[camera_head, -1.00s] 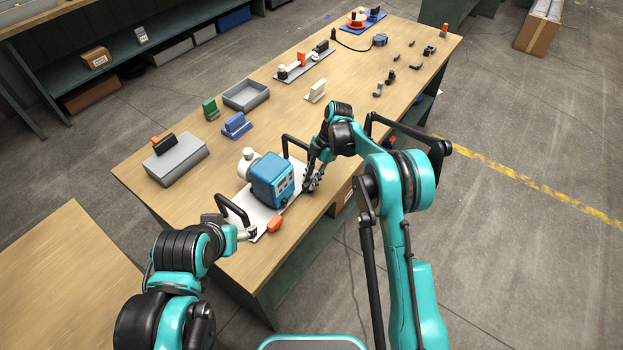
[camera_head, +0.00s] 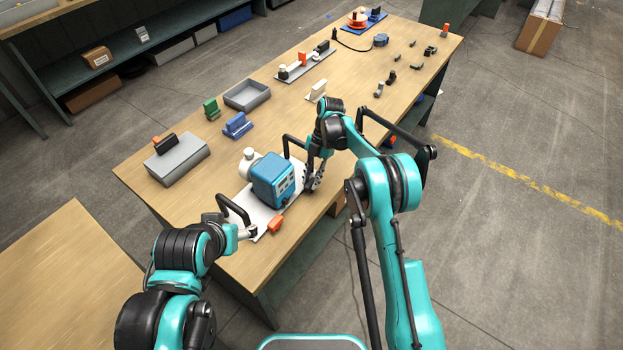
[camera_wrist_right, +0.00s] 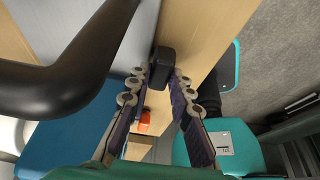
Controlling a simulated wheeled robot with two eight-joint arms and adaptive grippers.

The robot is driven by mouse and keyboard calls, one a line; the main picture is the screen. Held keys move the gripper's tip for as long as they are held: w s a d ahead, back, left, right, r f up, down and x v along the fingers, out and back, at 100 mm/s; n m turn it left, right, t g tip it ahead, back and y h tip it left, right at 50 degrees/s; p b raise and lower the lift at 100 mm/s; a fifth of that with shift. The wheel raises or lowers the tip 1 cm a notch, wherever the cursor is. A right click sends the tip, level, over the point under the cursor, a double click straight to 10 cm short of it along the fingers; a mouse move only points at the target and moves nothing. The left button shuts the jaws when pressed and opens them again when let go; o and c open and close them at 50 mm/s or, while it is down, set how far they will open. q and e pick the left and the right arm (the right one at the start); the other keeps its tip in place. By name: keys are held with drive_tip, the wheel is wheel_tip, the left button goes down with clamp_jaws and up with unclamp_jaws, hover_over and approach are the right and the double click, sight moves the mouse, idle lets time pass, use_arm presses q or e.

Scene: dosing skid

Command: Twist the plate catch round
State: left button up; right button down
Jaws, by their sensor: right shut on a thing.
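A blue dosing unit (camera_head: 272,178) with a white cap stands on a pale plate (camera_head: 257,219) near the table's front edge. The plate has a black handle at each end. My right gripper (camera_head: 313,181) is at the plate's right end. In the right wrist view, its fingers (camera_wrist_right: 162,82) are shut on a small black block, the plate catch (camera_wrist_right: 163,67), at the plate's edge. In the head view the catch is hidden by the fingers. An orange catch (camera_head: 275,224) sits at the plate's front left corner. My left gripper (camera_head: 243,229) is by the left handle (camera_head: 232,208); its fingers are unclear.
The black right handle (camera_wrist_right: 60,85) passes close beside my right fingers. Behind the unit are a grey box (camera_head: 177,163), a green block (camera_head: 211,109), a blue block (camera_head: 236,125) and an open grey tray (camera_head: 246,95). Several small parts lie farther right.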

drive_tip(key=c, duration=1.4)
unclamp_jaws()
drive_tip(key=shift+o, duration=0.2)
drive_tip(key=v, duration=1.2)
